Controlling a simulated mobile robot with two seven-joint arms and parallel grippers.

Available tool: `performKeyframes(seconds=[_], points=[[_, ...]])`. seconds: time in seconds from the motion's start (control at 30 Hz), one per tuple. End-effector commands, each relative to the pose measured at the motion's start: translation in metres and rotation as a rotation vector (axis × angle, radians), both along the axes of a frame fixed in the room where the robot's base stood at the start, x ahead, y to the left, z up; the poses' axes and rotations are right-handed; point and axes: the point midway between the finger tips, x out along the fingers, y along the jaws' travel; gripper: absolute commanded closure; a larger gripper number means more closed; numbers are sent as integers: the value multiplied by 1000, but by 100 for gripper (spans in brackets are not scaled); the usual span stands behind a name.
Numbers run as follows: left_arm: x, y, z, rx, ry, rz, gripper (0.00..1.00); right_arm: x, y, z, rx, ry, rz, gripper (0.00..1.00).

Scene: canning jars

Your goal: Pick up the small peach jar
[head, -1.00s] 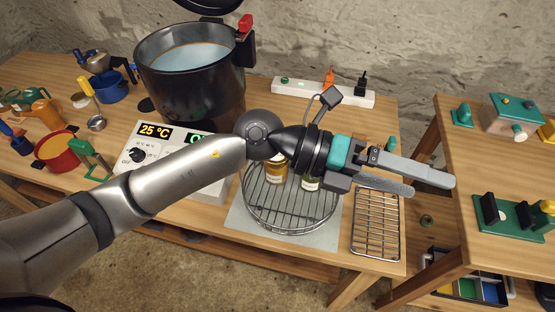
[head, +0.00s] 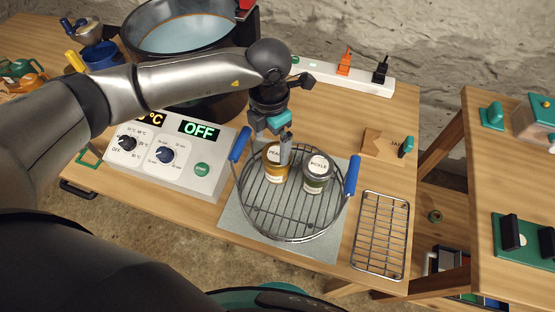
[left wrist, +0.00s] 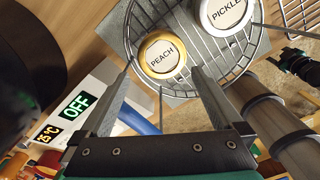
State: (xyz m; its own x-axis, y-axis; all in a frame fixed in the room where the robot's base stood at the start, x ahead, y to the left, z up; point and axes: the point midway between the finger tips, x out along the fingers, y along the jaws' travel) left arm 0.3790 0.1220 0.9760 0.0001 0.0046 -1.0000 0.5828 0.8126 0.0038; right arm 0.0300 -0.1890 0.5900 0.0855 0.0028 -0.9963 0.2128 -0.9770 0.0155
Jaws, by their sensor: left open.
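The small peach jar (head: 275,165) has a gold-rimmed lid marked PEACH and amber contents. It stands upright in the round wire rack (head: 285,236), left of the pickle jar (head: 317,174). In the left wrist view the peach lid (left wrist: 162,56) shows between and just beyond the fingertips. My left gripper (head: 285,146) points down over the peach jar, open and empty. Its fingers (left wrist: 162,74) are spread on either side of the lid in the left wrist view; contact cannot be told. What seems to be my right gripper (left wrist: 297,64) shows partly at the right edge; its jaws are unclear.
The rack's blue handles (head: 351,176) stand up on both sides. A control box (head: 172,150) reading OFF is at left, the large black pot (head: 190,30) behind it. A flat cooling rack (head: 381,236) lies at right. The pickle jar is close beside the peach jar.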

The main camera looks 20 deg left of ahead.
Motion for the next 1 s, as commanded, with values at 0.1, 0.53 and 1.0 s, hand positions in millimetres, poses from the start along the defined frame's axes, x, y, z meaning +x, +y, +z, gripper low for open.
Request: performKeyframes(seconds=[0.1, 0.53, 1.0], points=[[-1, -1, -25, -2, 3, -1, 0, -5, 0, -2, -1, 8, 1, 44], [2, -5, -63, -4, 2, -1, 0, 5, 0, -3, 0, -7, 1, 44], [6, -10, -101, -5, -1, -2, 0, 6, 0, -6, 1, -8, 1, 44]])
